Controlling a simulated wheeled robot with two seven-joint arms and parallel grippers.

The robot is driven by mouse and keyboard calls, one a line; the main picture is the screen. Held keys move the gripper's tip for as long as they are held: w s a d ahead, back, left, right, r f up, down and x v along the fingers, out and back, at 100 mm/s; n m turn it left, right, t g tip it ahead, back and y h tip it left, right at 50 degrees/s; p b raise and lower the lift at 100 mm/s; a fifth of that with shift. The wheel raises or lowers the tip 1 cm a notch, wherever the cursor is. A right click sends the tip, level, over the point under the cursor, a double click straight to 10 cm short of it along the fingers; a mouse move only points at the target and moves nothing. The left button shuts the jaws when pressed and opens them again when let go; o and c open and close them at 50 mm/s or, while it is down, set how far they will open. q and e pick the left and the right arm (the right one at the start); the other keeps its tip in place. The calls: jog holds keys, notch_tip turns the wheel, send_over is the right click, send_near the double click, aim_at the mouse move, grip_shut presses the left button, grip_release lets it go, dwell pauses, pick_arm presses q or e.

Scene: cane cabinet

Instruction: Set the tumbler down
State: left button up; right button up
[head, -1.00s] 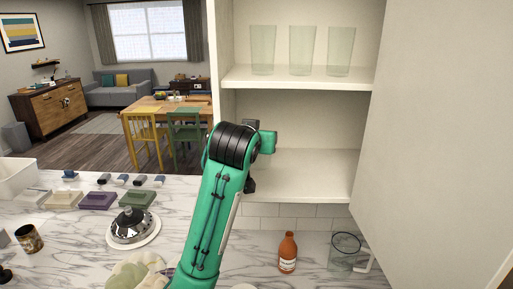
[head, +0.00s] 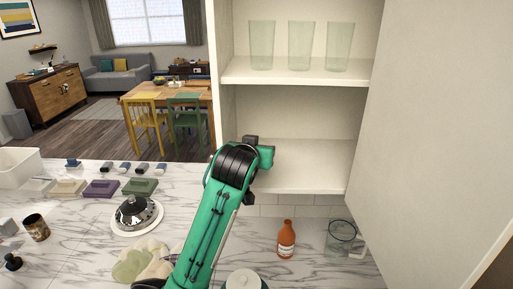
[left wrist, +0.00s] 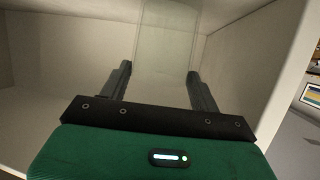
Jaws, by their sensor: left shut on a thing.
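A clear, faintly green tumbler (left wrist: 168,38) stands out ahead of my left gripper (left wrist: 160,73) in the left wrist view, its near part between the two dark fingers. The gripper is shut on it. The tumbler's far end runs out of the top of that view, and I cannot tell whether its base touches a shelf. In the head view my left arm reaches to the cabinet's lower shelf (head: 305,165); its links hide the fingers and the held tumbler. My right gripper is not in view.
Several similar glasses, such as the middle tumbler (head: 300,45), stand on the upper shelf (head: 300,75). The open cabinet door (head: 440,140) fills the right side. An orange bottle (head: 286,240) and a glass jug (head: 341,240) stand on the counter below. The visible lower shelf is bare.

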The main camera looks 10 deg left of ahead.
pick_arm(q)
jog(key=shift+f, duration=0.1)
jog(key=o, duration=1.6)
jog(key=shift+s, duration=0.2)
jog(key=shift+b+v, duration=2.15)
jog(key=shift+v, duration=3.75)
jog(key=shift+w, duration=0.1)
